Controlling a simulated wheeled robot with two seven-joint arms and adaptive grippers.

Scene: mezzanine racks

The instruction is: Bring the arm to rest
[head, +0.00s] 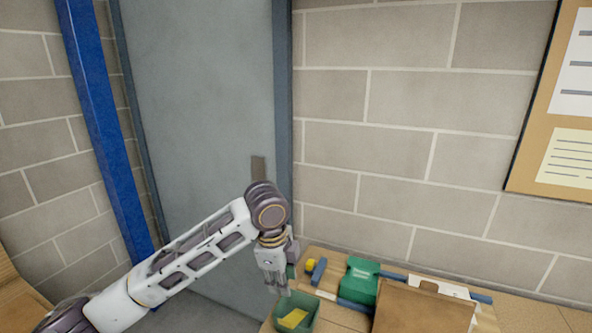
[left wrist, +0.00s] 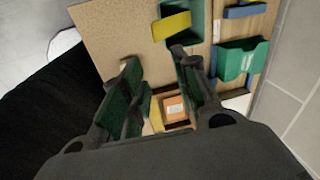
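My left arm comes in from the left in the head view. Its gripper (head: 276,282) hangs pointing down over the near left part of the wooden table (head: 340,318), beside a small green bin. In the left wrist view the gripper's two dark fingers (left wrist: 158,68) stand apart with nothing held between them. Bare board surface shows past the fingertips. My right arm and gripper are not in view.
The green bin (head: 299,319) holds a yellow block (head: 293,318). A green box (head: 358,281), a brown box (head: 424,309) and blue pieces are to the right. A grey door (head: 205,120), a blue post (head: 105,130) and a block wall stand behind.

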